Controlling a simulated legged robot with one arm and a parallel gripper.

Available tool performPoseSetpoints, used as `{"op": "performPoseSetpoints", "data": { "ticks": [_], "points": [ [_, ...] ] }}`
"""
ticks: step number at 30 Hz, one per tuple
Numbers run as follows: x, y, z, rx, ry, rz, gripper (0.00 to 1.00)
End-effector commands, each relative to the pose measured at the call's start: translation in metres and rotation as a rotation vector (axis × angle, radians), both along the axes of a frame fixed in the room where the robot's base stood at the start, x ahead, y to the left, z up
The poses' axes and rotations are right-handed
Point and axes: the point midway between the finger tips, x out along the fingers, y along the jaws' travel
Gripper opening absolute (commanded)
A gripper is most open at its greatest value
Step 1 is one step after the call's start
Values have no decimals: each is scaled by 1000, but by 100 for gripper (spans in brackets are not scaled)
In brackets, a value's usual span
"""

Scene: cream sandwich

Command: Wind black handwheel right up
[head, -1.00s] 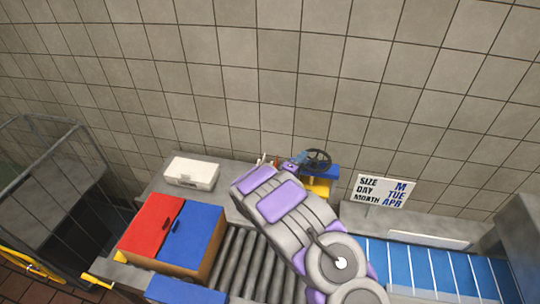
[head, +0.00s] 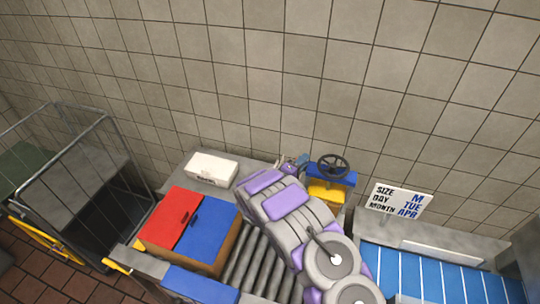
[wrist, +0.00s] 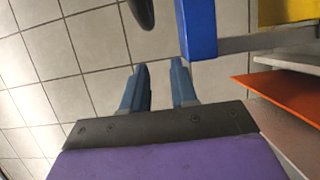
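The black handwheel (head: 333,165) sits on top of a blue and yellow unit (head: 328,191) against the tiled wall in the head view. My gripper (head: 293,163) is just left of the wheel, apart from it. In the wrist view my two blue fingers (wrist: 159,88) are parted with only tiled wall showing between them, so the gripper is open and empty. A dark rounded piece (wrist: 143,12), probably the wheel's rim, shows at the top edge beyond the fingertips. The blue part (wrist: 197,28) of the unit is ahead of the right finger.
A red and blue lidded box (head: 190,228) stands left of the rollers (head: 252,262), with a white case (head: 211,168) behind it. A size and date sign (head: 401,201) and blue conveyor (head: 430,270) are right. A wire cage cart (head: 85,190) is at left. An orange panel (wrist: 285,100) is right of my fingers.

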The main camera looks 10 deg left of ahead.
Motion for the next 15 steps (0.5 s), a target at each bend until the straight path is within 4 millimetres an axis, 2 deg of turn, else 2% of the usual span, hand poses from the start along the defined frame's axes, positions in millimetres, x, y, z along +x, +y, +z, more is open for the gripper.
{"op": "performPoseSetpoints", "data": {
  "ticks": [15],
  "points": [
    [4,33,2,1,-3,1,28]
  ]
}}
